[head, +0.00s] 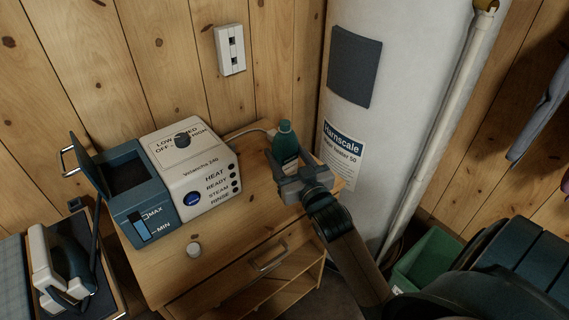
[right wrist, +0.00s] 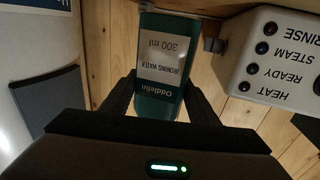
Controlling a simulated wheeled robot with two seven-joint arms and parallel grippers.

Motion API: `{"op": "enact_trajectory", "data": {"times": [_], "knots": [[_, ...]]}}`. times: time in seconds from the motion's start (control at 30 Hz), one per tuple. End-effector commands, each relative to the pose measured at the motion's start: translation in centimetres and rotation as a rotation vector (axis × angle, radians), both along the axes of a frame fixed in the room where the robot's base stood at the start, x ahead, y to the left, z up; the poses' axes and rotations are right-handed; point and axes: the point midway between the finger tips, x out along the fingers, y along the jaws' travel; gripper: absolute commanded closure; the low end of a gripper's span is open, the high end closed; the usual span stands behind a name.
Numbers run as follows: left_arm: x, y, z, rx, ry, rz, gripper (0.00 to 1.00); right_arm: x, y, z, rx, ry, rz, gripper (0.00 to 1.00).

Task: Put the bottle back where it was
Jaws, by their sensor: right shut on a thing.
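The bottle (head: 286,138) is dark teal with a teal cap and looks upright. In the right wrist view the bottle (right wrist: 161,103) shows a white label reading "Oddlefin, ironing water, 300 ml", upside down in the picture. My right gripper (head: 290,172) is shut on it, with one dark finger on each side. It is at the back right of the wooden cabinet top (head: 235,225), near the water heater. The gripper hides the bottle's lower part in the head view, so I cannot tell whether its base touches the wood. My left gripper is not in view.
A steam station (head: 190,165) with an open blue tank (head: 135,185) stands left of the bottle. The white water heater (head: 385,120) rises behind. An iron (head: 60,270) is at left, a green bin (head: 428,260) at right.

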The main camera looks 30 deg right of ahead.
Motion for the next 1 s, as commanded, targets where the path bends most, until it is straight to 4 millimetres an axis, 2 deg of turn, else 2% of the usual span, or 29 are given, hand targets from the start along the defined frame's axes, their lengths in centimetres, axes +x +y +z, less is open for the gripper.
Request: {"op": "enact_trajectory", "data": {"times": [0.37, 0.73, 1.0], "knots": [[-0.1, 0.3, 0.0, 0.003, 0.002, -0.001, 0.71, 0.1, 0.1, -0.1, 0.0, -0.003, 0.0, 0.79], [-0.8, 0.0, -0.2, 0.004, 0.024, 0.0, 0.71, 0.1, 0.1, -3.7, 0.0, 0.0, 0.0, 0.79], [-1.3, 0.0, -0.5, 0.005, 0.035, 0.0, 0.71, 0.1, 0.1, -4.0, 0.0, -0.003, 0.0, 0.79]]}}
